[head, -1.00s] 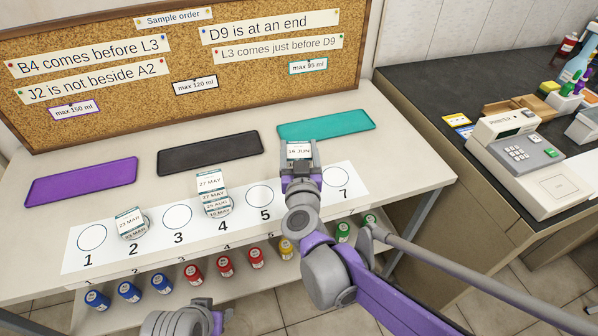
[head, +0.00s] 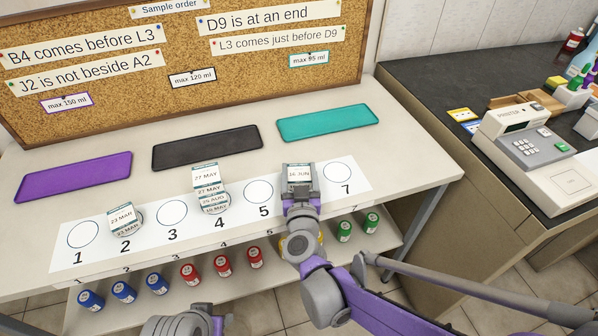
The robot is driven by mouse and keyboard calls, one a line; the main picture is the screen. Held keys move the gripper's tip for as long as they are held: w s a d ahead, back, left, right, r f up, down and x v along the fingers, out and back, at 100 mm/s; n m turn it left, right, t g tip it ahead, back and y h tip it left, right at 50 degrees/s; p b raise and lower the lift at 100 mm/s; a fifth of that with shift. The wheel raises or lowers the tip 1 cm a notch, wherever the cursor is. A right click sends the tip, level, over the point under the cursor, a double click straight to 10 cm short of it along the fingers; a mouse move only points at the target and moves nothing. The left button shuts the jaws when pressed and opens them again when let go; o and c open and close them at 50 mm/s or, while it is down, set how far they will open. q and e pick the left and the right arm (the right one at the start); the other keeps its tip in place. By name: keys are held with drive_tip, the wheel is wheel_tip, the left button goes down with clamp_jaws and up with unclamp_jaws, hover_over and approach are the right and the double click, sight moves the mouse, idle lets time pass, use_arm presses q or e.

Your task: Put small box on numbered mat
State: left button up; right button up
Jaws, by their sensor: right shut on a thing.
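The small white box (head: 298,173), with a "16 JUN" label on top, is in my right gripper (head: 299,190). The right gripper is shut on it from the near side. The box covers the place between circles 5 and 7 on the white numbered mat (head: 242,216). I cannot tell whether its underside touches the mat, since the gripper hides its lower part. The mat's circles 1, 3, 5 and 7 are bare. Part of my left arm shows at the bottom edge, but its gripper does not.
Labelled boxes stand at 2 (head: 122,217) and in a stack at 4 (head: 207,176). Purple (head: 75,177), black (head: 207,148) and teal (head: 327,122) trays lie behind the mat, below the corkboard (head: 180,105). Coloured bottles stand on the lower shelf (head: 225,291).

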drive_tip(key=shift+f, duration=0.15)
drive_tip(key=o, duration=1.5)
drive_tip(key=shift+r, duration=0.25)
drive_tip(key=s, duration=0.4)
drive_tip(key=s+p, duration=0.1)
drive_tip(key=s, duration=0.7)
drive_tip(key=shift+d+r, duration=0.25)
drive_tip(key=shift+d, duration=0.05)
drive_tip(key=shift+r, duration=0.1)
